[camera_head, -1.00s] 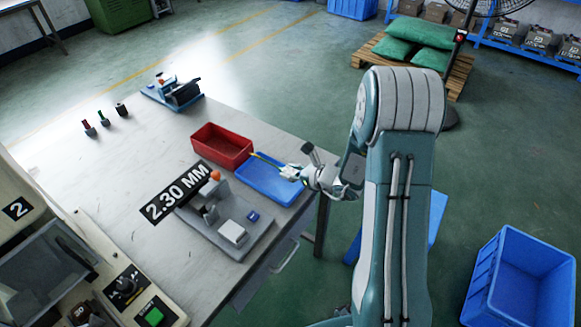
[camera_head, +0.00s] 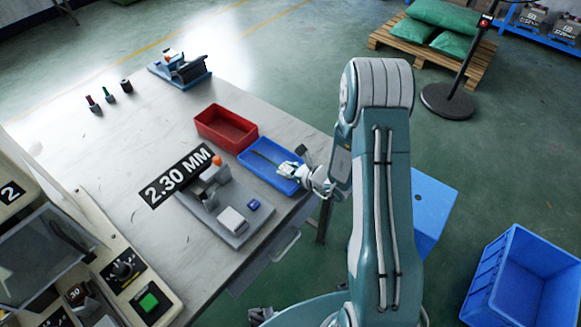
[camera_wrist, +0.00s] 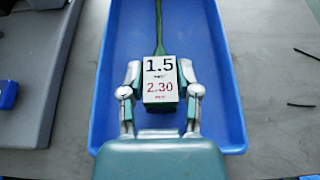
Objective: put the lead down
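The lead (camera_wrist: 160,28) is a dark green cable running away from a block with a white label (camera_wrist: 160,82) reading 1.5 and 2.30. In the wrist view my gripper (camera_wrist: 160,68) has one finger on each side of the block, with the fingertips close against its sides. I take it as shut on the lead; the contact itself is hard to see. The blue tray (camera_wrist: 109,110) lies beneath. In the head view my gripper (camera_head: 290,170) is low over the near right part of the blue tray (camera_head: 257,170), and the cable (camera_head: 264,158) shows as a thin dark line over the tray.
A red bin (camera_head: 226,128) stands beside the tray. A grey fixture (camera_head: 230,215) with a 2.30 MM sign (camera_head: 178,177) is to its left. A vice-like tool (camera_head: 180,68) is farther back. Short dark wire pieces (camera_wrist: 306,54) lie right of the tray.

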